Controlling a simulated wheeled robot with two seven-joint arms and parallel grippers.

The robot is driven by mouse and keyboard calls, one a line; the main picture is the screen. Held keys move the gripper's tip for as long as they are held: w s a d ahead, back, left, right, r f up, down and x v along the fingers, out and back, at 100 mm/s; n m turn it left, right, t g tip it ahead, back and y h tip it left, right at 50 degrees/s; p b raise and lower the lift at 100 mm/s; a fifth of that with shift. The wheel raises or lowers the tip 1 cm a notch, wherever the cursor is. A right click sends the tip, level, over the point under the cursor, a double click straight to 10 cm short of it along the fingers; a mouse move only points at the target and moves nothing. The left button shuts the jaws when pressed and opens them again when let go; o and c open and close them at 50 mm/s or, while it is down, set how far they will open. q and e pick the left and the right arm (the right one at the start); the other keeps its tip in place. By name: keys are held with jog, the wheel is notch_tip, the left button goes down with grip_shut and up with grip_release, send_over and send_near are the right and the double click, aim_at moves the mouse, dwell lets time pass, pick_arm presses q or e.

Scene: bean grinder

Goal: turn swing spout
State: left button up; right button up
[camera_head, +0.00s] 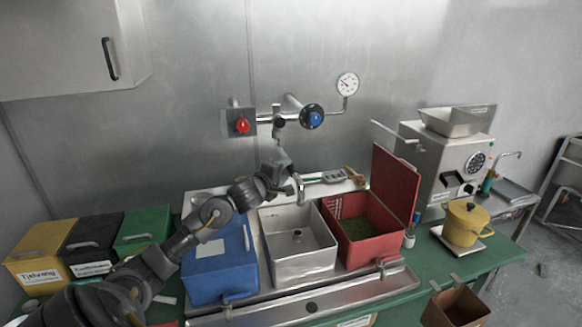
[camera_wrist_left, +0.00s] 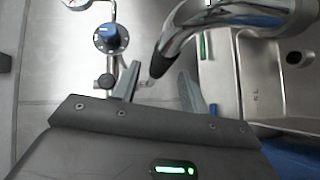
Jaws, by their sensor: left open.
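The swing spout (camera_head: 299,188) is a chrome curved pipe. In the head view its bent end shows beside my left gripper, above the grey basin (camera_head: 300,268); the gripper hides much of the rest. In the left wrist view the spout (camera_wrist_left: 215,20) is large and close, and its dark end lies between or just in front of the open fingers. I cannot tell whether they touch it. My left gripper (camera_head: 281,160) is below the wall pipe; its spread fingers also show in the left wrist view (camera_wrist_left: 158,82). My right gripper is not in view.
A red valve knob (camera_head: 242,125), a blue knob (camera_head: 314,119) and a gauge (camera_head: 347,84) are on the wall pipework. A blue bin (camera_head: 215,278) and an open red bin (camera_head: 365,250) flank the basin. A grinder (camera_head: 440,160) and yellow pot (camera_head: 466,222) stand right.

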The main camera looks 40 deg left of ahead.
aim_at(291, 168)
pick_arm(q)
jog(key=shift+p+x, duration=0.4)
jog(key=shift+x, duration=2.1)
jog(key=shift+s, duration=0.1)
grip_shut()
